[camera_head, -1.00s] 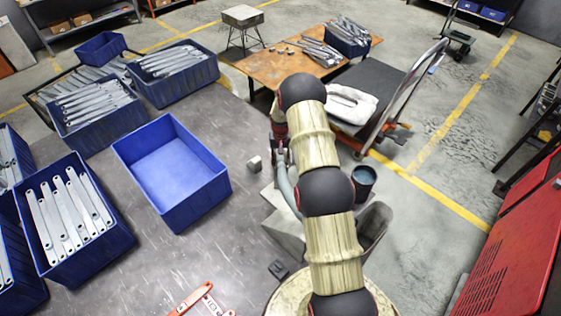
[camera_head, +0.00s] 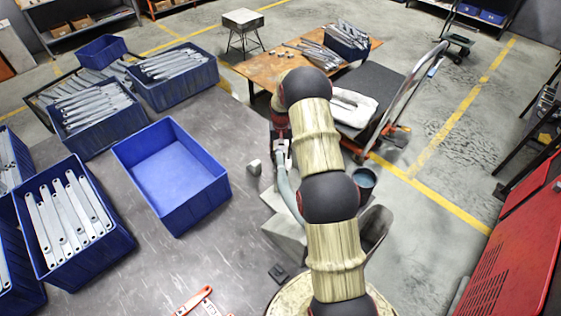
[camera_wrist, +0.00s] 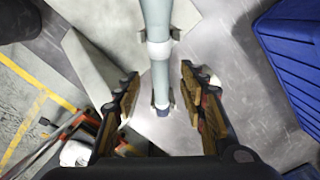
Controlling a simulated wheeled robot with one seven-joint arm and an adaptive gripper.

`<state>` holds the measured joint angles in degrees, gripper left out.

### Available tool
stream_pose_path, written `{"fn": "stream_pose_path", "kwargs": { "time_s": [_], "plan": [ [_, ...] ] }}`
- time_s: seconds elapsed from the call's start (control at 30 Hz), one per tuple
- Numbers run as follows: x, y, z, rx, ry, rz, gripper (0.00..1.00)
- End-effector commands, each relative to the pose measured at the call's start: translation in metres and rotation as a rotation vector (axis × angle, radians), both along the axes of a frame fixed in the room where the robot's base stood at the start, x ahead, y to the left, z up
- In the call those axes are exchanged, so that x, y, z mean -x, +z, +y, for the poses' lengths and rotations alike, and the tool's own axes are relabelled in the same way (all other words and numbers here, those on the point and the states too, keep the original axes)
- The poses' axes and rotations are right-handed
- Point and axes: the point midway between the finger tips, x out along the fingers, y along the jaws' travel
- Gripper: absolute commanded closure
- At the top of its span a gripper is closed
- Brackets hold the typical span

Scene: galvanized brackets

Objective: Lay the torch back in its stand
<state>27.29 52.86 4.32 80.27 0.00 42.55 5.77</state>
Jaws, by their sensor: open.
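The torch (camera_wrist: 158,70) is a pale grey-teal tube with a white band and a dark blue end. In the wrist view it runs from the top edge down between my fingers. Small grey bracket pieces sit beside it at the band and near the blue end; whether it rests fully in them I cannot tell. In the head view a pale tube (camera_head: 289,185) curves over a light grey block beside my arm. My gripper (camera_wrist: 158,75) is open, one finger each side of the torch, with gaps on both sides. In the head view my gripper (camera_head: 282,150) is partly hidden by my arm.
An empty blue bin (camera_head: 170,165) stands left on the grey table (camera_head: 120,210), with bracket-filled bins beyond. A small grey block (camera_head: 254,167) and an orange-handled tool (camera_head: 193,300) lie nearby. A dark bucket (camera_head: 366,180) and a trolley (camera_head: 385,85) are right of my arm.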

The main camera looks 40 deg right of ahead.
Motion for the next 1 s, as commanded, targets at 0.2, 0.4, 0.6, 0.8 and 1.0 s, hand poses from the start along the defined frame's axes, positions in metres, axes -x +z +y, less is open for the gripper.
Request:
{"fn": "stream_pose_path", "kwargs": {
  "time_s": [0.2, 0.4, 0.6, 0.8, 1.0],
  "plan": [
    [-0.002, 0.025, 0.004, 0.004, 0.008, -0.007, 0.58],
    [-0.004, 0.092, 0.032, 0.022, 0.053, -0.045, 0.58],
    [0.007, 0.171, 0.074, 0.042, 0.115, -0.091, 0.58],
    [0.031, 0.242, 0.117, 0.062, 0.174, -0.139, 0.58],
    [0.065, 0.302, 0.159, 0.079, 0.234, -0.188, 0.58]
  ]
}}
